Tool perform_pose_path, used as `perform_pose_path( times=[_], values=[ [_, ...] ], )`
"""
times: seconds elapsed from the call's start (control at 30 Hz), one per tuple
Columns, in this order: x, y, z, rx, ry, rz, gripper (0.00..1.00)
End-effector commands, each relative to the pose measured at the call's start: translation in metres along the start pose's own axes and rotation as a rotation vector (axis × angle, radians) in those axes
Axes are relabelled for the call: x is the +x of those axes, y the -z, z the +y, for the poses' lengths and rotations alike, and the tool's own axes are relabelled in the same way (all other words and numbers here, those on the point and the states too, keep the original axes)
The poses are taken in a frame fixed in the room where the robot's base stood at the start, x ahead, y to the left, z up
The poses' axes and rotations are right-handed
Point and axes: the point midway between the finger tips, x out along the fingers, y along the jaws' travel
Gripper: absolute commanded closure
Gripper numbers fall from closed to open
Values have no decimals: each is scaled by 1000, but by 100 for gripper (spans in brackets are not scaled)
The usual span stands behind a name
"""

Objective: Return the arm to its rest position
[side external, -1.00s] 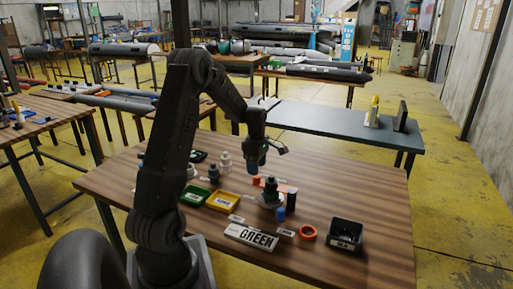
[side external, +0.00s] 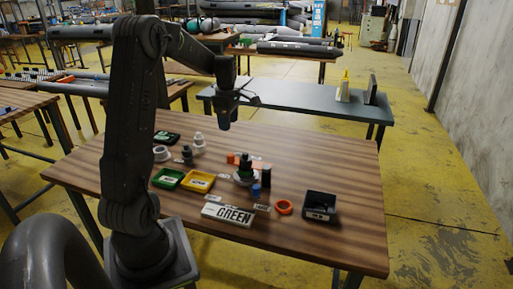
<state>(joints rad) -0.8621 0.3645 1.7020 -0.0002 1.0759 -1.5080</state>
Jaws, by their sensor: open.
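My gripper (side external: 224,124) hangs pointing down, raised above the back part of the wooden table (side external: 325,240). It is small in this view, and I see nothing held in it.
A grey-topped table (side external: 305,97) stands behind.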

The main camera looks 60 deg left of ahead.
Motion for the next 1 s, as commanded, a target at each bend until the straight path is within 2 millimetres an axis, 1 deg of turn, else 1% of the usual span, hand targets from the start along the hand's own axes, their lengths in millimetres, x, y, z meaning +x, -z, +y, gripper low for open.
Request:
perform_pose_path(
  times=[0.07, 0.13, 0.17, 0.23, 0.27, 0.3, 0.37, 0.4, 0.47, 0.5, 0.53, 0.57, 0.6, 0.67, 0.7, 0.8, 0.9, 1.0],
  values=[
    [-4, -7, -4, 37, -9, 0, 45],
    [-14, -22, -13, 124, -30, 2, 45],
    [-20, -31, -19, 179, -42, 3, 45],
    [-36, -56, -39, 348, -79, 8, 45],
    [-44, -68, -50, 434, -97, 11, 45],
    [-53, -84, -67, 556, -124, 16, 45],
    [-66, -105, -94, 745, -165, 26, 45],
    [-72, -118, -113, 871, -191, 33, 45],
    [-81, -133, -142, 1058, -234, 47, 45],
    [-86, -142, -162, 1181, -263, 57, 45],
    [-88, -147, -177, 1274, -285, 66, 45],
    [-90, -152, -192, 1367, -307, 75, 45],
    [-92, -156, -211, 1489, -339, 89, 45],
    [-94, -161, -239, 1665, -385, 112, 45],
    [-94, -163, -256, 1776, -417, 129, 45],
    [-91, -163, -291, 2012, -486, 169, 45],
    [-87, -161, -314, 2180, -539, 204, 45],
    [-84, -159, -327, 2276, -571, 227, 45]
  ],
)
